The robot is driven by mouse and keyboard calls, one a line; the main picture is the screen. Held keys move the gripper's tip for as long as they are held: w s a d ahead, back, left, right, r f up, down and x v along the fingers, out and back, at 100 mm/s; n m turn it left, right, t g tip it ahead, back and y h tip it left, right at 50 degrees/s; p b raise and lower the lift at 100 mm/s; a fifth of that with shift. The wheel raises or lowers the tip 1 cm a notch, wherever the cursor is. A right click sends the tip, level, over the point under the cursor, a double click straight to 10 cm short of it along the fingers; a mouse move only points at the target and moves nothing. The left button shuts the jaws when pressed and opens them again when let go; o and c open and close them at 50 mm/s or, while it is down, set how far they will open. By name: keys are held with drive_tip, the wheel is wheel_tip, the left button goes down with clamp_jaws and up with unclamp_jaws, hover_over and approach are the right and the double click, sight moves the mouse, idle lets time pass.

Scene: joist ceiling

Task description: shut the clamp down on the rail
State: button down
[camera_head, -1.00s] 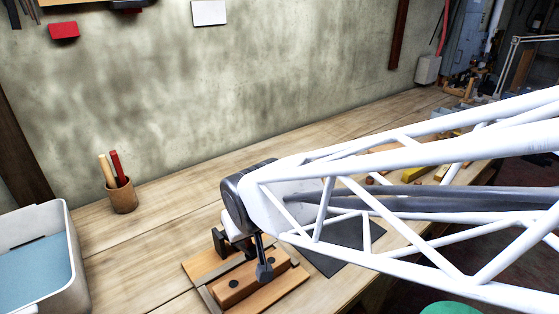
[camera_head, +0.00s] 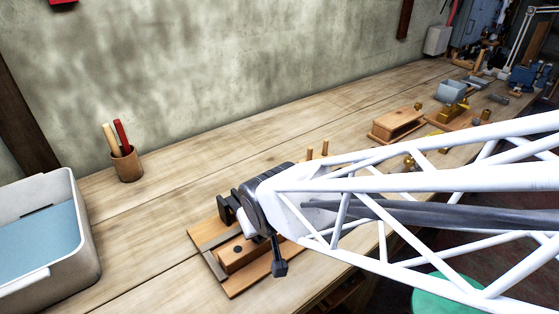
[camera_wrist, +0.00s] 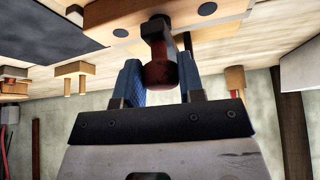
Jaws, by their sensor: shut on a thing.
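In the wrist view, my gripper (camera_wrist: 160,68) is shut on the clamp's dark red handle (camera_wrist: 160,76), with a blue-padded finger on each side. A dark metal stem (camera_wrist: 155,30) runs from the handle towards the wooden block (camera_wrist: 205,25). In the head view, the wooden block (camera_head: 232,261) sits on a wooden board (camera_head: 236,289) with a grey strip (camera_head: 213,242), probably the rail. My dark wrist covers much of the clamp there. The handle, fingertips and where the clamp meets the rail are hidden in that view.
A grey bin with a blue bottom (camera_head: 85,262) stands at the left, and a cup of tools (camera_head: 127,165) stands behind. Wooden fixtures (camera_head: 398,123) and small parts lie along the bench to the right. The bench between bin and board is clear.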

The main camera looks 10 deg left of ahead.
drive_tip(key=shift+s+d+f, duration=0.1)
drive_tip(key=shift+d+f, duration=0.05)
drive_tip(key=shift+f, duration=0.2)
drive_tip(key=c, duration=0.8)
unclamp_jaws()
drive_tip(key=shift+r, duration=0.1)
drive_tip(key=shift+o, duration=0.2)
drive_tip(key=shift+r, duration=0.15)
drive_tip(key=shift+s+r, duration=0.1)
drive_tip(key=shift+r, duration=0.25)
drive_tip(key=v, duration=0.7)
